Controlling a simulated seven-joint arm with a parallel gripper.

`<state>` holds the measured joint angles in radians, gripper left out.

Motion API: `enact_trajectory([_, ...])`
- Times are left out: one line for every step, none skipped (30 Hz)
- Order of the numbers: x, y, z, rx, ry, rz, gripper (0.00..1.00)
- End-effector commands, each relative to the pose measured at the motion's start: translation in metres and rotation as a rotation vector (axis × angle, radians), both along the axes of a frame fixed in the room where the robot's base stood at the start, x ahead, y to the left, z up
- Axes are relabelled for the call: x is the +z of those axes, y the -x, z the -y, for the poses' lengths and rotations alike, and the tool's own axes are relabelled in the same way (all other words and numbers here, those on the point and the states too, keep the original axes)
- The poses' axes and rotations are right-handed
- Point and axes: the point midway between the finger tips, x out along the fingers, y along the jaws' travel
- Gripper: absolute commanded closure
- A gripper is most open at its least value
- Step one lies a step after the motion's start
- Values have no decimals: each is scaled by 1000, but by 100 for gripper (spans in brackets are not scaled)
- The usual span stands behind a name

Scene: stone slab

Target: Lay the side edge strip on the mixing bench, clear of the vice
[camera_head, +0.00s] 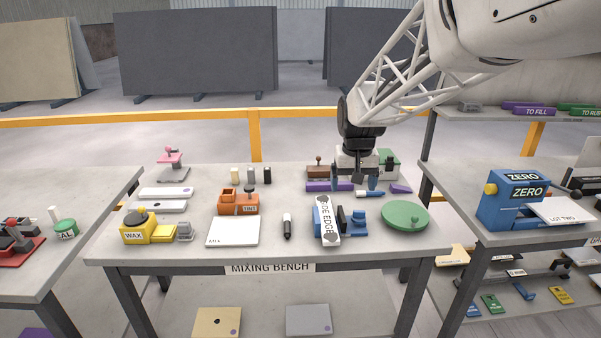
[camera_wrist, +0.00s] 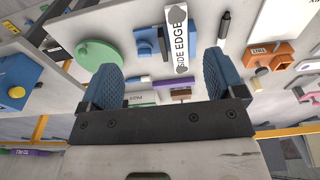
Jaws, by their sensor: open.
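The side edge strip (camera_head: 328,222) is a white strip lettered "SIDE EDGE", near the front right of the mixing bench (camera_head: 270,205). It is at the left part of the blue vice (camera_head: 357,218), with blue showing on both sides of it; I cannot tell whether it is clamped or only rests there. The strip (camera_wrist: 179,40) and vice (camera_wrist: 147,40) also show in the wrist view, beyond my fingertips. My gripper (camera_head: 355,184) has blue fingers, spread apart and empty, above the back of the bench behind the vice. It also shows in the wrist view (camera_wrist: 168,75).
A green disc (camera_head: 405,216) is right of the vice, and a black marker (camera_head: 287,226) is left of it. A white mix board (camera_head: 232,232) and orange tint box (camera_head: 238,204) stand further left. Purple pieces (camera_head: 320,186) lie at the back. Small bare patches separate these things.

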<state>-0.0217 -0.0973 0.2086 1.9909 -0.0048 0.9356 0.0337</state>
Motion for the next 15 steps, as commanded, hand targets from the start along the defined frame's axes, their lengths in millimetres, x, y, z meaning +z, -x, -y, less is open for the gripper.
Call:
enact_trajectory([-7, -14, -1, 1, 0, -7, 12])
enact_trajectory([-10, -22, -2, 1, 0, -11, 12])
enact_trajectory([-13, -32, -3, 1, 0, -14, 12])
enact_trajectory([-17, -40, -3, 1, 0, -17, 12])
enact_trajectory([-20, -47, -4, 2, 0, -20, 12])
enact_trajectory([-24, -57, -5, 2, -1, -23, 12])
enact_trajectory([-28, -65, -6, 2, -1, -26, 12])
enact_trajectory([-32, -72, -6, 3, -1, -29, 12])
enact_trajectory([-38, -82, -7, 3, -1, -34, 12])
enact_trajectory([-41, -89, -8, 3, -1, -36, 12])
enact_trajectory([-46, -96, -9, 4, -1, -39, 12])
enact_trajectory([-51, -106, -10, 4, -1, -43, 12])
enact_trajectory([-55, -113, -11, 4, -1, -46, 12])
enact_trajectory([-60, -121, -11, 5, -1, -49, 12])
enact_trajectory([-66, -130, -13, 5, -1, -52, 12])
